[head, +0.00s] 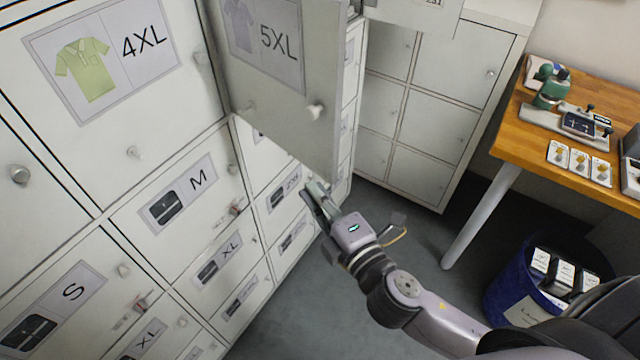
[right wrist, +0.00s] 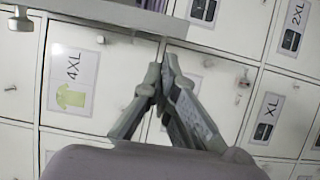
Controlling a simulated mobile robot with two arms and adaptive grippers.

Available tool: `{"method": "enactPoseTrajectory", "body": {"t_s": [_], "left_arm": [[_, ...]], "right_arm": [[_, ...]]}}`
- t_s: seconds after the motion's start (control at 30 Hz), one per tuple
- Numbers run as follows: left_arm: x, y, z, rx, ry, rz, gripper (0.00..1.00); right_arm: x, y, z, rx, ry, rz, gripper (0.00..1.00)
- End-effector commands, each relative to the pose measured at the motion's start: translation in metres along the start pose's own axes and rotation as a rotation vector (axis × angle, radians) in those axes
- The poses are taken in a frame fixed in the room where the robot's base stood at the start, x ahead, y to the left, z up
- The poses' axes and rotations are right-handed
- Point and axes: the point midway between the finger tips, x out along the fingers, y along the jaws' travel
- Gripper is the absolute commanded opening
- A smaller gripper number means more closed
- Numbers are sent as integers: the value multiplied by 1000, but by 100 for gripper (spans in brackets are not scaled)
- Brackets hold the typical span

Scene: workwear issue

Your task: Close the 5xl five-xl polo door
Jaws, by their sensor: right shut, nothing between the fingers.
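The 5XL door (head: 325,135) carries a label with a greyish polo and "5XL". It stands open, swung out from the locker front, with a round knob (head: 315,111) on its face. My right gripper (head: 312,190) is shut and empty, just below the door's lower corner in the head view; I cannot tell whether it touches the door. In the right wrist view its fingertips (right wrist: 160,60) are together in front of the lockers. The shut 4XL door (head: 150,105), with a green polo label, is left of the 5XL door; it also shows in the right wrist view (right wrist: 110,75). My left gripper is out of view.
Shut doors marked M (head: 150,235), S (head: 75,285) and XL lie below. More grey lockers (head: 460,65) stand behind. A wooden table (head: 510,135) with devices and a blue bin (head: 510,285) are at right. Grey floor (head: 345,285) is clear beside the lockers.

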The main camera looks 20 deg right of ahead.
Motion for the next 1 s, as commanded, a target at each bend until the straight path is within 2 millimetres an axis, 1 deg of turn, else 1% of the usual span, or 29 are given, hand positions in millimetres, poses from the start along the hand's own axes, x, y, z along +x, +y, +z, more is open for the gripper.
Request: {"method": "enactPoseTrajectory", "body": {"t_s": [0.03,0.13,0.53,0.67,0.77,0.87,1.0], "left_arm": [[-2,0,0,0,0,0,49],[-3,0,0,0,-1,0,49],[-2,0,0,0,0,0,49],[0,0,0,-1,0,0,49],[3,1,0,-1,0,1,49],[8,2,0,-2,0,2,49],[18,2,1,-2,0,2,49]], "right_arm": [[1,0,4,-2,0,-1,0],[2,0,8,0,1,-1,0],[2,-1,10,1,3,0,0],[3,-1,16,-1,16,0,0],[4,-2,24,-5,41,0,0],[7,-2,38,-7,80,1,0],[14,-4,63,-10,156,0,0]]}}
